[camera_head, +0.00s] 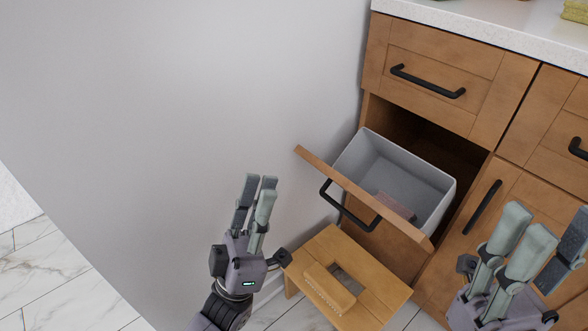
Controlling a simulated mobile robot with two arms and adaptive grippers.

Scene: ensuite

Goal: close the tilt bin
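The tilt bin's wooden front (330,178) leans outward from the cabinet, so the bin is open. Its black handle (343,209) is on the outer face. The grey bin liner (425,178) shows behind the front, with a brownish-red item (396,206) inside. My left gripper (257,189) is left of the bin front, in front of the grey wall. Its fingers point up, spread a little apart, and hold nothing. My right gripper (545,232) is at the lower right, before the cabinet door, open and empty. Neither gripper touches the bin.
A wooden step stool (375,285) with a tan block (329,289) on it stands below the bin. A shut drawer (430,80) is above the opening, under a white countertop (490,28). A grey wall (180,120) bounds the left side.

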